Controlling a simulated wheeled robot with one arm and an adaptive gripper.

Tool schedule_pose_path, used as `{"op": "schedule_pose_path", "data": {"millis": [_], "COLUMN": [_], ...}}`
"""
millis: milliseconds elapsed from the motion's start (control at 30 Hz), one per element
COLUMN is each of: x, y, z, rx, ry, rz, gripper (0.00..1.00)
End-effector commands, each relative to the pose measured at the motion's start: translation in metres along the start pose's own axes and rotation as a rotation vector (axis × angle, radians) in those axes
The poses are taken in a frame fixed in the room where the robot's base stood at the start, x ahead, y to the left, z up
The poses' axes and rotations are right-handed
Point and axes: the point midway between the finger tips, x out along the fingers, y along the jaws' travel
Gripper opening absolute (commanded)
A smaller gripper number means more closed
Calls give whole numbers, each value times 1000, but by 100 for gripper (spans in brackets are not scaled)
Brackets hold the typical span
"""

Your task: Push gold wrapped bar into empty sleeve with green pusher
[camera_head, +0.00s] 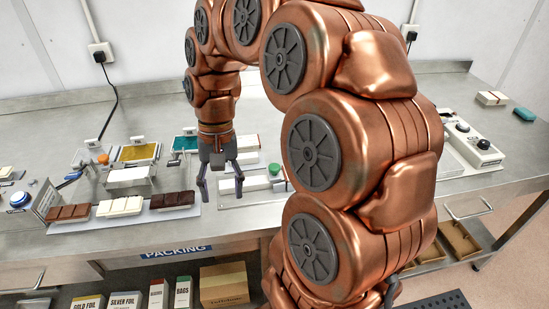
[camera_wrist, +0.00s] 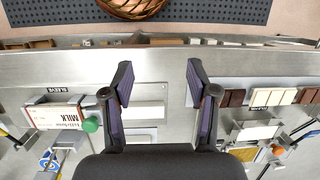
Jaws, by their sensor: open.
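My gripper (camera_head: 221,192) points down over the bench, beside the plate with the green-knobbed pusher (camera_head: 274,169). Its two fingers are apart, with nothing held between them in the wrist view (camera_wrist: 160,84). The green knob also shows in the wrist view (camera_wrist: 90,124), left of my fingers. Beside it lies a white and red sleeve (camera_wrist: 55,114) marked MILK, near a SLEEVE label. I cannot tell whether the sleeve is empty. I cannot pick out a gold wrapped bar in either view. My arm hides part of the bench right of the knob.
Brown, cream and dark chocolate bars (camera_head: 121,206) lie along the front left. A gold foil tray (camera_head: 138,153) and a teal tray (camera_head: 186,143) stand behind. A control box (camera_head: 473,139) sits at the right. The bench's front strip in the wrist view (camera_wrist: 60,68) is clear.

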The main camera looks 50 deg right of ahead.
Motion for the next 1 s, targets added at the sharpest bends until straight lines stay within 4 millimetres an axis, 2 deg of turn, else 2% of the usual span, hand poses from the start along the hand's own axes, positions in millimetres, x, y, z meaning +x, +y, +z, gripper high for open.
{"op": "schedule_pose_path", "data": {"millis": [33,167,300,500,600,733,1000], "x": [-9,-25,-38,-45,-46,-45,-35], "y": [7,30,64,122,144,163,166], "z": [-17,-55,-92,-131,-142,-150,-150], "rx": [61,218,396,635,721,787,808], "ry": [-7,-24,-47,-82,-92,-102,-110], "rz": [-21,-65,-112,-167,-185,-197,-198], "gripper": [59,59,59,59,59,59,59]}}
